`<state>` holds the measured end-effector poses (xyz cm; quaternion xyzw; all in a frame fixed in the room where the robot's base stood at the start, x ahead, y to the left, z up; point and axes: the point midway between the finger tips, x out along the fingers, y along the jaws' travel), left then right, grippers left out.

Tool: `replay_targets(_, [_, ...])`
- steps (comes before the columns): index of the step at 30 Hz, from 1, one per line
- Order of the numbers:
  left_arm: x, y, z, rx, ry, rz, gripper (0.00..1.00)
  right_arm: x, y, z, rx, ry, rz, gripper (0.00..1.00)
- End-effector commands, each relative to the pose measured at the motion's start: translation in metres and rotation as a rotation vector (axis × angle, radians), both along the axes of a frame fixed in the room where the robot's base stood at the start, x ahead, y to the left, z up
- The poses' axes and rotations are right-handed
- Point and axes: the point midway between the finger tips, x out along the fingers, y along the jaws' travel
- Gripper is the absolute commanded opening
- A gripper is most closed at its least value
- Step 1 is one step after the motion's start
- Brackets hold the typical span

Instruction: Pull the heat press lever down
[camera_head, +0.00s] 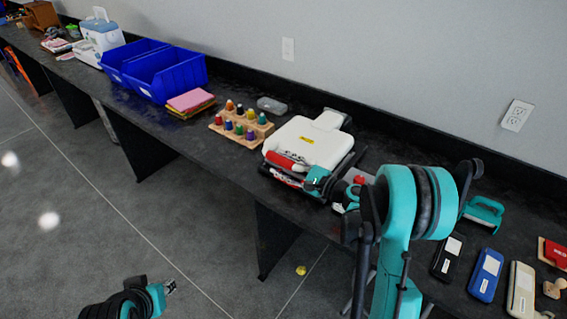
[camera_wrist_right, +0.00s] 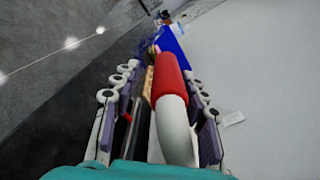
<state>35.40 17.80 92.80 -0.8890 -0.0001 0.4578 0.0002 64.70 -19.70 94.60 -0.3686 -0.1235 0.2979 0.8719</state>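The heat press (camera_head: 318,139) stands on the black counter, with a white top and a yellow label. Its lever has a red grip (camera_head: 279,161) at the front left. In the right wrist view, the red grip (camera_wrist_right: 171,78) and its pale curved bar (camera_wrist_right: 174,128) lie between the fingers of my right gripper (camera_wrist_right: 163,75). These fingers are apart on both sides of the lever, with a visible gap at the left. In the head view, my right gripper (camera_head: 317,180) is at the press front, its fingertips mostly hidden. My left gripper (camera_head: 165,287) is low over the floor, its fingers unclear.
A wooden rack (camera_head: 241,131) with colored bottles stands left of the press, with blue bins (camera_head: 180,76) beyond. Right of my arm lie a teal-handled tool (camera_head: 484,212) and several flat cases, including a blue one (camera_head: 486,275). The wall runs behind the counter.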

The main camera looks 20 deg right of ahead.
Motion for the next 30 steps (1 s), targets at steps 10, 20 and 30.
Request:
replay_targets(10, [0.000,0.000,0.000,0.000,0.000,0.000,0.31,-0.010,-0.010,0.002,0.003,-0.002,-0.004,0.43])
replay_targets(20, [0.000,0.000,0.001,0.000,0.000,0.000,0.31,-0.066,-0.053,0.001,0.002,-0.001,-0.007,0.43])
replay_targets(30, [0.000,0.000,0.001,0.000,0.000,0.000,0.31,-0.095,-0.074,0.001,0.000,-0.001,-0.002,0.43])
